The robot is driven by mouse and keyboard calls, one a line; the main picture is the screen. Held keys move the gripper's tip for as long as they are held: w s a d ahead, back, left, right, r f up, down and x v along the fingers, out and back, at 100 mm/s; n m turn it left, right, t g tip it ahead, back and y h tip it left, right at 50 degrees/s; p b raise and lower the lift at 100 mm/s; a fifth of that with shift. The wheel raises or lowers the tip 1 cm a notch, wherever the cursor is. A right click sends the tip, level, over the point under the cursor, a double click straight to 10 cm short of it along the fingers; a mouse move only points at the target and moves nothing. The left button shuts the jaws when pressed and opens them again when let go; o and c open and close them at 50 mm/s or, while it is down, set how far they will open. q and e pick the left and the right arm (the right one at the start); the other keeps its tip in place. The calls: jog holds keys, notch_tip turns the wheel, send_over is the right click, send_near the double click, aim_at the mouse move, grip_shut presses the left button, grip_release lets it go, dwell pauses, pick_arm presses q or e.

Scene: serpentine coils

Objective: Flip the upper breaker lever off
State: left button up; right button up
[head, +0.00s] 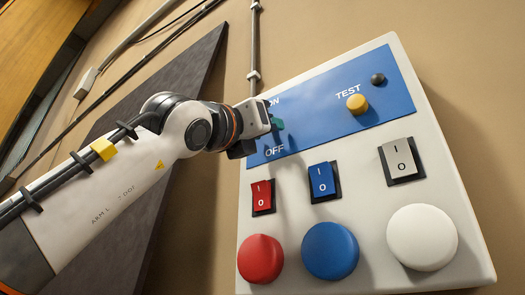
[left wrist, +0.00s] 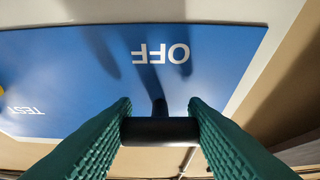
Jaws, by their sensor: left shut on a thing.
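The breaker lever shows in the left wrist view as a black crossbar (left wrist: 160,131) on a short dark stem, in front of the blue plate (head: 388,93). The green ridged fingers of my left gripper (head: 276,127) are shut on the two ends of the crossbar. In the head view the gripper covers the lever, between the "ON" and "OFF" labels (head: 274,150). I cannot tell from this how far the lever is tilted. The "OFF" label (left wrist: 161,53) reads upside down in the left wrist view, clear of the fingers. My right gripper is in neither view.
The white panel (head: 455,225) also carries a yellow TEST button (head: 357,103), a dark knob (head: 378,79), red (head: 262,196), blue (head: 322,180) and grey (head: 401,159) rocker switches, and large red (head: 261,258), blue (head: 330,250) and white (head: 422,237) buttons below. A conduit (head: 254,45) runs above.

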pick_arm(q)
jog(key=shift+d+f, duration=0.1)
jog(key=shift+f, duration=0.05)
jog(key=o, duration=1)
notch_tip(320, 180, up, 10)
jog(key=p, duration=0.6)
